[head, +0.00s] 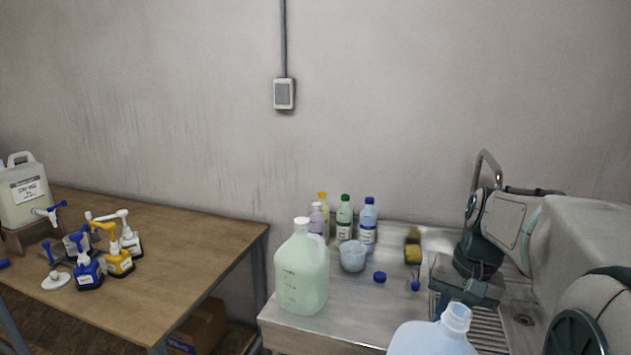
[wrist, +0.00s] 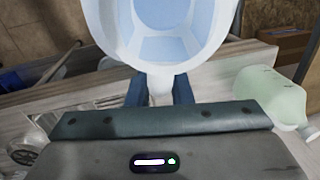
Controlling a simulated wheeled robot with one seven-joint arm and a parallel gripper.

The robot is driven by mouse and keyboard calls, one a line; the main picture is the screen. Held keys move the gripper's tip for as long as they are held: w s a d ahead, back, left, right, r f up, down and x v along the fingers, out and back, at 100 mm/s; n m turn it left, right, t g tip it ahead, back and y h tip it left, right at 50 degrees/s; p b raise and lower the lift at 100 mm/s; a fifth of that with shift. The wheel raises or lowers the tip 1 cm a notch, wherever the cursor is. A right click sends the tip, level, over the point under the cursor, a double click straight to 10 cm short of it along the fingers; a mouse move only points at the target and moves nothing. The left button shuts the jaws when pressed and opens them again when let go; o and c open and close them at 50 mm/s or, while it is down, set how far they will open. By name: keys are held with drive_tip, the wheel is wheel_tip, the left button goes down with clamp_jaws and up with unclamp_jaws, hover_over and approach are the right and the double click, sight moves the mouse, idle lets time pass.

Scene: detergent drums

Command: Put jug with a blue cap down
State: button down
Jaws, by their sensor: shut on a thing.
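A pale blue translucent jug (head: 430,338) shows at the bottom edge of the head view, its lower part cut off. Its neck (head: 456,318) is pale and looks bare, with no blue cap seen on it. In the wrist view the jug (wrist: 158,45) fills the top middle. My gripper (wrist: 158,92) is shut on a narrow pale part of it, which looks like the handle. In the head view my gripper (head: 468,288) is just behind the jug's neck. Whether the jug's base touches anything is hidden. A loose blue cap (head: 380,277) lies on the metal counter (head: 345,325).
A green jug (head: 302,275) with a white cap stands at the counter's left. Small bottles (head: 344,217), a clear cup (head: 353,256) and a yellow sponge (head: 413,254) are behind. A drain grille (head: 490,330) is at right. A wooden table (head: 175,255) holds pump bottles at left.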

drive_tip(key=w+a+f+n, duration=0.1)
drive_tip(key=w+a+f, duration=0.1)
drive_tip(key=f, duration=0.7)
drive_tip(key=w+a+f+n, duration=0.2)
drive_tip(key=w+a+f, duration=0.1)
drive_tip(key=f, duration=0.7)
drive_tip(key=w+a+f+n, duration=0.1)
drive_tip(key=w+a+f, duration=0.1)
drive_tip(key=f, duration=0.8)
drive_tip(key=shift+w+a+f+g, duration=0.25)
drive_tip(key=shift+a+g, duration=0.15)
drive_tip(key=shift+a, duration=0.4)
